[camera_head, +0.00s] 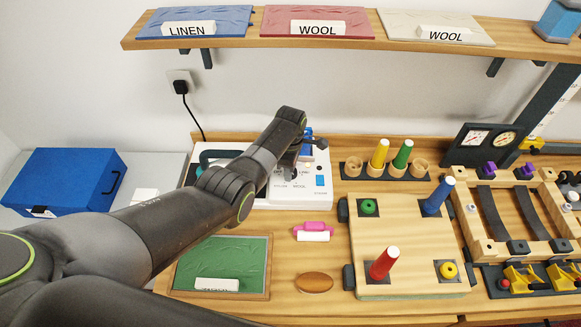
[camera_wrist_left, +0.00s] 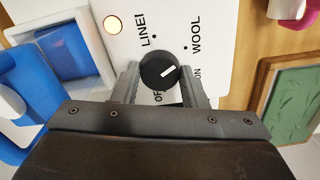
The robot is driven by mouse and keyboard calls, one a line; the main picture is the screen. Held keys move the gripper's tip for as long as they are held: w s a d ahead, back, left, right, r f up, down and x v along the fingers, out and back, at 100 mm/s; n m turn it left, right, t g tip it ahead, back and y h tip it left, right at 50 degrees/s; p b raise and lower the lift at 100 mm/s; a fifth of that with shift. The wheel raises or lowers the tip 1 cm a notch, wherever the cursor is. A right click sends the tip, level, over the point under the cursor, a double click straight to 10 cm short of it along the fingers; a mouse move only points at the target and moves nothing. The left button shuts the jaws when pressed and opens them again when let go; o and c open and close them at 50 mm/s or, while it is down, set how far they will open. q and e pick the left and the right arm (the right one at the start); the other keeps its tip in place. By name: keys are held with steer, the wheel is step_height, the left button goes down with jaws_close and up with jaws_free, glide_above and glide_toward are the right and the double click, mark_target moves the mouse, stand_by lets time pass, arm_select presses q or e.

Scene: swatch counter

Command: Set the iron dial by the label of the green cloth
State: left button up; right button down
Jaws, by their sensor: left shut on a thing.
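The white iron station (camera_head: 262,197) stands on the counter, partly hidden by my left arm. Its round black dial (camera_wrist_left: 160,70) shows in the left wrist view between the fingers of my left gripper (camera_wrist_left: 158,88), which is shut on it. The dial's white mark slants up and right. Printed around it are LINEN, WOOL, a word ending in ON and a partly hidden OF. The green cloth (camera_head: 225,259) lies on a wood-edged board at the front; its white label (camera_head: 217,284) is too small and cut off to read surely. My right gripper is out of view.
Blue, red and cream cloths (camera_head: 318,20) lie on the shelf with LINEN, WOOL and WOOL labels. A peg board (camera_head: 408,225) stands to the right. A pink-handled roller (camera_head: 313,231) and a brown oval (camera_head: 314,282) lie between. A round light (camera_wrist_left: 112,23) glows on the station.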

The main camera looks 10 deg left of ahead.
arm_select(q)
steer(key=shift+w+r, duration=0.1)
steer(key=shift+w, duration=0.05)
steer(key=o, duration=1)
steer(key=shift+c, duration=0.2)
steer(key=shift+r+b, duration=0.3)
steer(key=shift+r, duration=0.45)
step_height(320, 180, up, 10)
steer(key=b, duration=0.2)
steer(key=shift+r, duration=0.2)
